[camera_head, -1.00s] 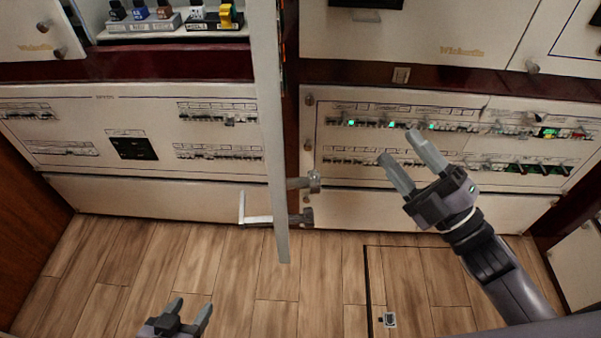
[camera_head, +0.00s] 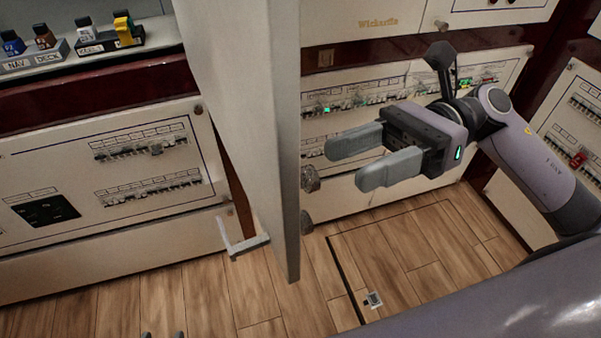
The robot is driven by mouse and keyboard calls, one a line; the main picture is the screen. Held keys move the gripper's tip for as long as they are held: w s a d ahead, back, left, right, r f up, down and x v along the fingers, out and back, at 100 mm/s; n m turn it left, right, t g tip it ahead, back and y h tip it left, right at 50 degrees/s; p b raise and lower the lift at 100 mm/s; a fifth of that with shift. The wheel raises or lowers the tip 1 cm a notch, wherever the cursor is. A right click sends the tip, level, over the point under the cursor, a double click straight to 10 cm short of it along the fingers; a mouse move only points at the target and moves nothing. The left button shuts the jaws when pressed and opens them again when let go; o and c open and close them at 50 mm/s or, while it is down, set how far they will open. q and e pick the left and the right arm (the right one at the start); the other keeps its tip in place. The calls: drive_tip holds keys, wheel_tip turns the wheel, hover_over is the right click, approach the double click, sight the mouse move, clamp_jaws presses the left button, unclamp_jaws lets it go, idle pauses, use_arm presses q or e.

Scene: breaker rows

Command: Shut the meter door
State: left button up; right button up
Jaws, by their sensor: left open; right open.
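The meter door (camera_head: 245,110) appears to be the tall pale panel standing open, swung out toward me and seen nearly edge-on.
A breaker panel (camera_head: 90,195) fills the left, with a shelf of labelled coloured switches (camera_head: 70,50) above it. Another breaker panel (camera_head: 318,125) lies behind my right gripper. The wooden floor (camera_head: 400,255) is clear, with a hatch outline and small latch (camera_head: 373,300).

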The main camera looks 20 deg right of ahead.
sight(315, 176)
drive_tip(key=a+p, duration=0.1)
drive_tip(key=a, duration=0.2)
drive_tip(key=s+a+p, duration=0.1)
drive_tip(key=a, duration=0.1)
drive_tip(key=shift+a+r, duration=0.15)
drive_tip(key=shift+a, duration=0.25)
drive_tip(key=shift+s+a, duration=0.1)
drive_tip(key=shift+a, duration=0.3)
clamp_jaws()
